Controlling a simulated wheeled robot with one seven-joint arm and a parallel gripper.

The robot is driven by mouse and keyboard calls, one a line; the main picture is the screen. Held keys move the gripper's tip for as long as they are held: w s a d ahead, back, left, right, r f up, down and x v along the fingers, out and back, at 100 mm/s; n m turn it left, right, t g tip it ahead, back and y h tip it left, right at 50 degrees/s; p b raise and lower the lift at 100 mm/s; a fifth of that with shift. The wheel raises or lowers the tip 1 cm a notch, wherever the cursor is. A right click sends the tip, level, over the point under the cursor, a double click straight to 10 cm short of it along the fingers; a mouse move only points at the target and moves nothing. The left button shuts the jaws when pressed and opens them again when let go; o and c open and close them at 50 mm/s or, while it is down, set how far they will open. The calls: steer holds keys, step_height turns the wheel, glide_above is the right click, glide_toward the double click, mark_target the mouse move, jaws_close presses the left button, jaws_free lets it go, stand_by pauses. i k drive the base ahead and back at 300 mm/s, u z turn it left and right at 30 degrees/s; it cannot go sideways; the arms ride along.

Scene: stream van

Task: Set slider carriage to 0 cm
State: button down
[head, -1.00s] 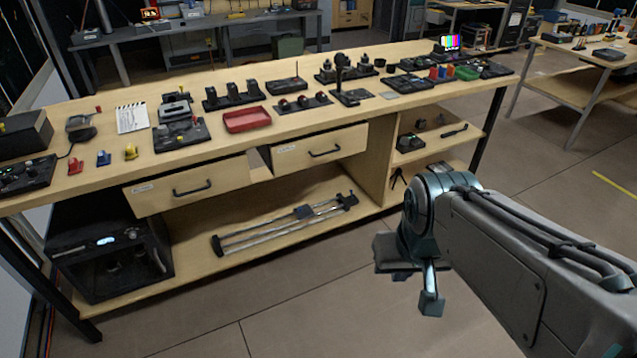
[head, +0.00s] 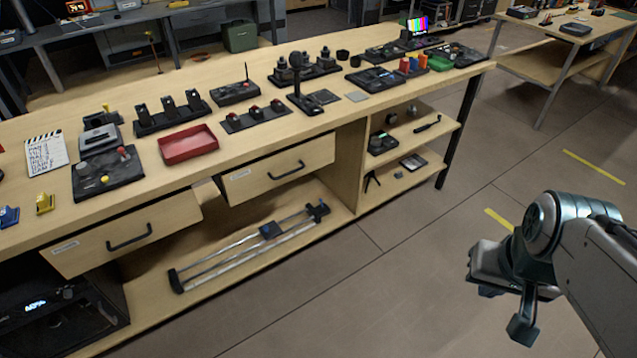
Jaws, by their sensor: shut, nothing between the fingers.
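The camera slider (head: 235,253) lies on the bottom shelf under the drawers, with two pale rails and dark end blocks. Its carriage (head: 271,230) is a small dark block on the rails, nearer the right end block (head: 318,210) than the left end block (head: 176,281). Any scale marks are too small to read. My gripper (head: 502,310) is over the floor at the right, well apart from the slider. It is shut and empty.
Two drawers, left (head: 128,235) and right (head: 278,168), jut out above the slider. A black box (head: 60,310) stands left of it on the shelf. The bench top (head: 235,150) is crowded with gear. The floor (head: 400,270) between my arm and the bench is clear.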

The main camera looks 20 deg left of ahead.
mark_target(269, 231)
steer(key=u, duration=0.05)
steer(key=i, duration=0.55)
steer(key=u, duration=0.7)
steer(key=i, duration=0.4)
steer(key=u, duration=0.45)
